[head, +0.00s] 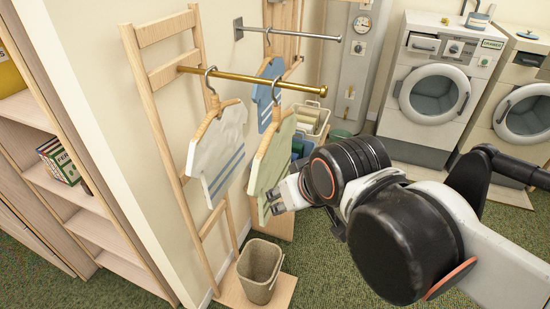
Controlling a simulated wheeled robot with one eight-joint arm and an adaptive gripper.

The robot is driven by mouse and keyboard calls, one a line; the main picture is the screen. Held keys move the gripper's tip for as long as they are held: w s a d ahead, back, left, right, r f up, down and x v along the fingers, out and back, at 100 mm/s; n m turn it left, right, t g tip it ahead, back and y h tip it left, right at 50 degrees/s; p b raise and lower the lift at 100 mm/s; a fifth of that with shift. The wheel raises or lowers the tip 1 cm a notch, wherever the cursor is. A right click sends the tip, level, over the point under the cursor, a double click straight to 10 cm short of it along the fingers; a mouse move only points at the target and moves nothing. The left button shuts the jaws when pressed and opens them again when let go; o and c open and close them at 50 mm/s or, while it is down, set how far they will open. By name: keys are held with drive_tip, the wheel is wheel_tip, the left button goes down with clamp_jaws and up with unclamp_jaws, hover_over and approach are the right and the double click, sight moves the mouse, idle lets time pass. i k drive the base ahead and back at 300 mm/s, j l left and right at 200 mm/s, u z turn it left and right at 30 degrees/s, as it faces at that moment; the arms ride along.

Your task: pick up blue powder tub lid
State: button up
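I cannot clearly identify the blue powder tub lid. A small blue object (299,147) shows beside the hanging clothes, partly hidden behind my arm; I cannot tell whether it is the lid. A small grey-blue container (478,20) stands on top of the left washing machine, too small to tell its lid. My gripper (272,201) is at the lower edge of the pale green shirt (271,158), near or in front of it. The fingers are small and overlap the shirt, so their opening and any contact are unclear.
A wooden ladder rack (164,76) with a brass rail (250,80) carries hanging shirts. A beige bin (259,271) stands below. Shelves (90,222) are at left. Two front-loading machines (437,92) (527,112) stand at back right. Some green carpet (331,270) is clear.

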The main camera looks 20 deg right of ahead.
sight(476, 21)
drive_tip(key=z, duration=1.9)
drive_tip(key=i+z, duration=0.4)
drive_tip(key=i, duration=1.65)
